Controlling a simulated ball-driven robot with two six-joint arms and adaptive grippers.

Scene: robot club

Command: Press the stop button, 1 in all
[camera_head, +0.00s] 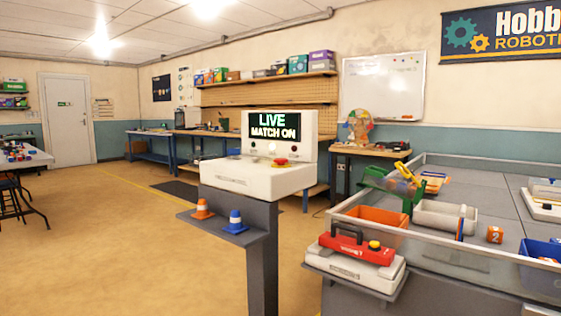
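A white console (255,181) stands on a grey post in the middle of the view. A red button (281,161) with a yellow base sits on its top surface, towards the right. The console's dark screen (273,126) reads "LIVE MATCH ON" in lit letters. Small round items, one of them red, show on the panel under the screen. Neither of my grippers shows in this view.
A red device (356,247) rests on a white box at a clear-walled field (440,250) on the right. Open floor (120,240) lies left.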

